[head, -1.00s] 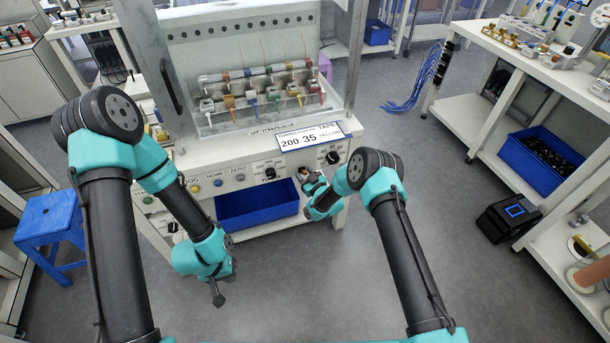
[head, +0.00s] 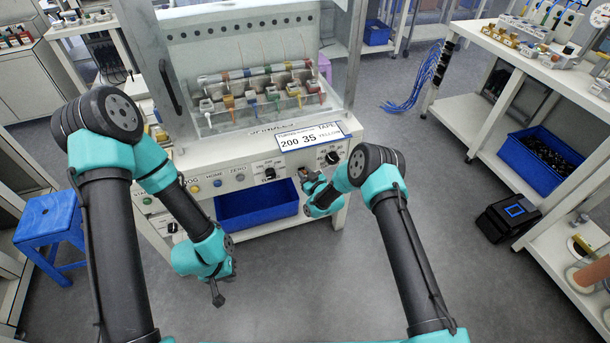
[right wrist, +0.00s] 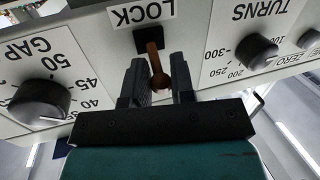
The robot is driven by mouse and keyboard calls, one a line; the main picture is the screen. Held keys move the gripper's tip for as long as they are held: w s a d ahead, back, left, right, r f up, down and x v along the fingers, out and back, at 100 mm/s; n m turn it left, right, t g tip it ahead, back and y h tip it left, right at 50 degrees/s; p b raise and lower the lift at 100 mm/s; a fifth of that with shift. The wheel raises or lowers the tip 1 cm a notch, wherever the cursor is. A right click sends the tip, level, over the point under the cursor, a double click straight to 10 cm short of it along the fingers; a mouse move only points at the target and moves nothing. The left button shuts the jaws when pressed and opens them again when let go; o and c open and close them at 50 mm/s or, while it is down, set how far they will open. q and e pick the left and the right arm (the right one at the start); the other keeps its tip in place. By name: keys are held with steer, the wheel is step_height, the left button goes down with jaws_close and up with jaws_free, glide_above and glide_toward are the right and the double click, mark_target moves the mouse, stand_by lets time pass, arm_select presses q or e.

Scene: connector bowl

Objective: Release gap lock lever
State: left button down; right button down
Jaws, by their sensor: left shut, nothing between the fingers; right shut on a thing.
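The gap lock lever (right wrist: 156,65) is a brown, round-ended lever hanging from a dark slot under the LOCK label (right wrist: 141,14) on the machine's front panel. My right gripper (right wrist: 160,78) has a finger on each side of the lever and is shut on it. In the head view my right gripper (head: 304,176) is at the panel, below the white 200 35 sign, and the lever is too small there to make out. My left gripper (head: 217,299) is shut and empty, hanging low in front of the machine, well away from the panel.
The GAP knob (right wrist: 39,102) and TURNS knob (right wrist: 257,52) flank the lever closely. A blue bin (head: 256,207) sits under the panel. A blue stool (head: 50,222) stands at left.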

steer(key=shift+w+a+r+g+h, duration=0.15)
steer(key=shift+r+g+h, duration=0.15)
steer(key=shift+r+g, duration=0.15)
steer(key=c, duration=1)
jaws_free()
steer(key=shift+f, duration=0.1)
steer(key=shift+s+d, duration=0.3)
steer(key=shift+s, duration=0.15)
steer(key=v, duration=1.6)
steer(key=shift+s, duration=0.2)
steer(key=shift+d, duration=0.1)
